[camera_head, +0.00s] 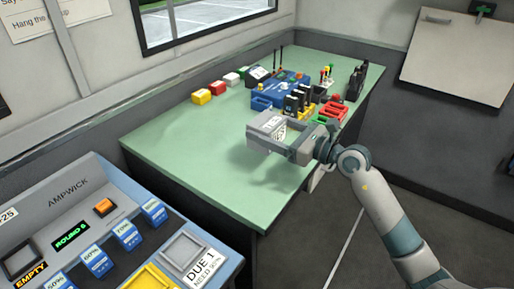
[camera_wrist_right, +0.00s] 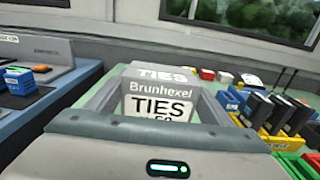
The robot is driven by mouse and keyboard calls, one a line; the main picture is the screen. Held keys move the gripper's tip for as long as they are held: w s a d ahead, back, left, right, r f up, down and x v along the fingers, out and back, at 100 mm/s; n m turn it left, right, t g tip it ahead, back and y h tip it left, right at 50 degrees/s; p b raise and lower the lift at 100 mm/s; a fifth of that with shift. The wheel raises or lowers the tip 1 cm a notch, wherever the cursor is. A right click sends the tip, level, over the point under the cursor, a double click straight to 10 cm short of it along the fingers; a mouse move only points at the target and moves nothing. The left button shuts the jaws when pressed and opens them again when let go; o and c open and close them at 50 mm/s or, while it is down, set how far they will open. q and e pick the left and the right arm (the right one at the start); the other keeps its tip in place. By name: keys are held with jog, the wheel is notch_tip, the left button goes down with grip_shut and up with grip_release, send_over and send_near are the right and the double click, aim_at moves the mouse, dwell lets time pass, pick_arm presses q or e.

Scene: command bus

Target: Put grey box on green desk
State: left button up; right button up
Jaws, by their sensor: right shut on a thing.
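The grey box (camera_head: 268,122), with a white "TIES" label, is over the middle of the green desk (camera_head: 190,145). My right gripper (camera_head: 278,142) is shut on it, reaching in from the right. A shadow on the desk below and left suggests the box is held above the surface; the exact gap cannot be told. In the right wrist view the box (camera_wrist_right: 160,105) sits between the two fingers, its label reading "Brunhexel TIES". My left gripper is not in view.
Yellow (camera_head: 201,96), red and white small boxes line the desk's back edge. A blue bin (camera_head: 268,100), black radios (camera_head: 355,82) and red and green trays (camera_head: 333,112) crowd its right half. The left and front desk top is clear. A blue console (camera_head: 100,215) stands at front left.

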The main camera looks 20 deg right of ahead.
aim_at(256, 149)
jog(key=a, duration=0.1)
jog(key=s+a+f, duration=0.1)
jog(key=a+f, duration=0.1)
jog(key=a, duration=0.1)
jog(key=shift+s+f, duration=0.25)
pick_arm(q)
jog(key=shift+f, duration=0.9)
pick_arm(e)
jog(key=shift+f, duration=0.25)
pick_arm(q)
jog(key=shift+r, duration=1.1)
pick_arm(e)
jog(key=shift+f, duration=1.75)
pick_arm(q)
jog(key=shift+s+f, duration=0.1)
pick_arm(e)
jog(key=shift+f, duration=0.1)
jog(key=o, duration=1.2)
jog(key=shift+c, duration=0.2)
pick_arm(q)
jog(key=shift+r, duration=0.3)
